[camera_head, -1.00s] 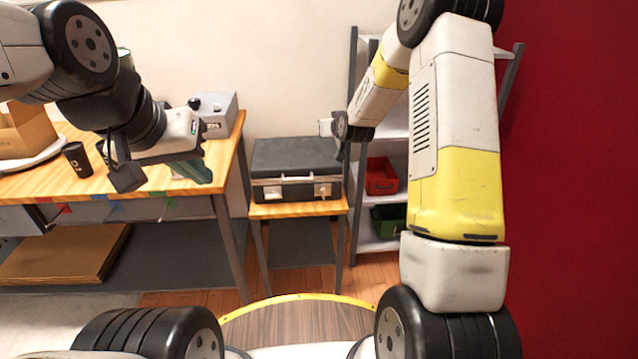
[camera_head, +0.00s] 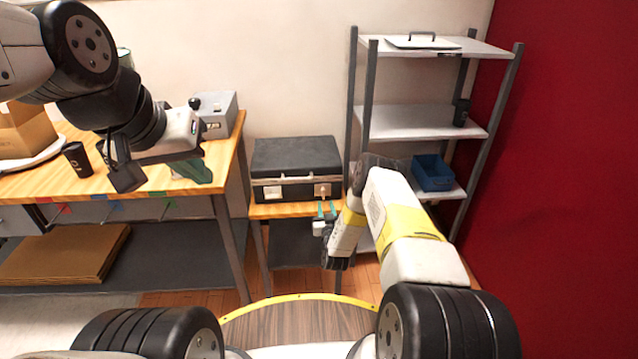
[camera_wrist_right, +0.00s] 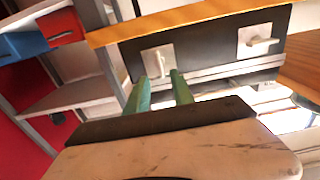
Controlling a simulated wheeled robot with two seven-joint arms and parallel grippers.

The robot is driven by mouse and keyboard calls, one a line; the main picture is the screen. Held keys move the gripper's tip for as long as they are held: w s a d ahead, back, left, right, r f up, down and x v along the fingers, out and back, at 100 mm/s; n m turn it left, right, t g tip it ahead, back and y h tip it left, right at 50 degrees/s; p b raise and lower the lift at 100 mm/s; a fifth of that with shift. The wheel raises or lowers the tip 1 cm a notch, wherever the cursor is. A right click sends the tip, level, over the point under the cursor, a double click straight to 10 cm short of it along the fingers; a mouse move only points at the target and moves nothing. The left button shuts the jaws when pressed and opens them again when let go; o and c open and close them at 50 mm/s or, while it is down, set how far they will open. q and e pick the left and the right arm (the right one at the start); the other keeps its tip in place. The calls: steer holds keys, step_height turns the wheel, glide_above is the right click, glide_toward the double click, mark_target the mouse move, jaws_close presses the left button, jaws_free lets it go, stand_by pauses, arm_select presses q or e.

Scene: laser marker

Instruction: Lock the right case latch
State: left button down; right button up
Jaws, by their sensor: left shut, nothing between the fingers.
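A dark grey case (camera_head: 297,155) with a pale front band stands closed on a small wooden stand. Its right latch (camera_head: 322,190) is a pale plate; in the right wrist view this latch (camera_wrist_right: 158,62) has its lever upright across the band. The left latch (camera_head: 273,192) has its lever lying sideways in the right wrist view (camera_wrist_right: 260,40). My right gripper (camera_head: 327,209) is open and empty, its green fingers just in front of and below the right latch. In the right wrist view the fingers (camera_wrist_right: 159,76) point at that latch; contact is unclear. My left gripper (camera_head: 203,171) is shut, above the workbench.
The small stand (camera_head: 268,210) carries the case. A wooden workbench (camera_head: 40,188) with a grey box (camera_head: 217,115) and a dark cup (camera_head: 77,159) is on the left. A shelf rack (camera_head: 420,122) with a blue bin (camera_head: 432,172) is on the right, partly behind my right arm.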

steer(key=w, duration=0.7)
steer(key=shift+c, duration=0.4)
jaws_close()
